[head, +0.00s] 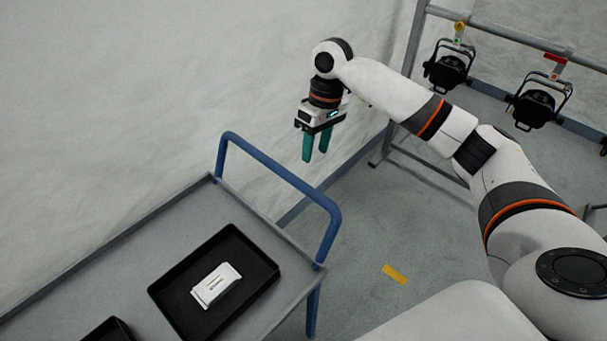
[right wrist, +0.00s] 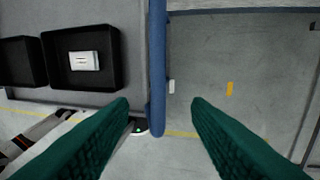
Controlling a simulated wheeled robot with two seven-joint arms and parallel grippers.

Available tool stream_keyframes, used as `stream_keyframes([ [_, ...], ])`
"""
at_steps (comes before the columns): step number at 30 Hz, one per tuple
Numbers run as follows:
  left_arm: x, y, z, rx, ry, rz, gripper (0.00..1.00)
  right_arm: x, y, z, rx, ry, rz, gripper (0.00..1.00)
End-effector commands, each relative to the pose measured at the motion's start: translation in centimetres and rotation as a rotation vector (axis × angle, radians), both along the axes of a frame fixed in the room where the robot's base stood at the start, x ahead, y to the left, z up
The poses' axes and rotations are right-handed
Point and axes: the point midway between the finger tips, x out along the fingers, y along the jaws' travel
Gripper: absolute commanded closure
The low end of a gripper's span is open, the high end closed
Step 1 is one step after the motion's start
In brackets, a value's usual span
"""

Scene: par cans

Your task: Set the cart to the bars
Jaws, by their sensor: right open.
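The cart (head: 120,262) is a grey flat-topped trolley at lower left in the head view, with a blue tubular handle (head: 285,175) at its far right end. My right gripper (head: 316,157) is open and empty, fingers pointing down, above the handle's side. In the right wrist view the handle (right wrist: 157,70) runs between the two green fingers, seen beyond the fingertips and apart from them. The bars (head: 510,38) are grey metal rails at upper right, with black par cans (head: 449,70) hanging from them. My left gripper is not in view.
A black tray (head: 235,315) with a white packet (head: 216,286) lies on the cart, beside a second black tray (head: 108,331). Yellow tape (head: 394,274) marks the open grey floor between cart and bars. A pale wall stands behind the cart.

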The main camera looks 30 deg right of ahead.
Motion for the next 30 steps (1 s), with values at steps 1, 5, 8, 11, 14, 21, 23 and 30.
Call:
stream_keyframes([
  [1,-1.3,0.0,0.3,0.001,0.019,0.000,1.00,-0.2,0.1,-0.7,-0.001,0.005,0.001,0.56],
  [5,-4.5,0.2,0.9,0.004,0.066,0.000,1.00,-0.4,0.6,-3.1,-0.002,0.004,0.002,0.56],
  [8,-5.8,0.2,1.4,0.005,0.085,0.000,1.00,-0.5,1.0,-5.1,-0.001,0.004,0.000,0.56],
  [11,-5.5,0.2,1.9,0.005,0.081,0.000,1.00,-0.6,1.4,-7.0,0.000,0.003,0.002,0.56],
  [14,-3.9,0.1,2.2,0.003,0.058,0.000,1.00,-0.7,1.7,-8.6,-0.002,0.002,0.003,0.56],
  [21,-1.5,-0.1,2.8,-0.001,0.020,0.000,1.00,-0.8,2.0,-10.6,-0.001,-0.001,0.002,0.56],
  [23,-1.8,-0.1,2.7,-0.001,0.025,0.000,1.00,-0.8,2.0,-10.7,-0.002,-0.001,0.002,0.56],
  [30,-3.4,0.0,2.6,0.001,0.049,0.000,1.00,-0.8,2.0,-10.7,-0.001,-0.002,0.003,0.59],
])
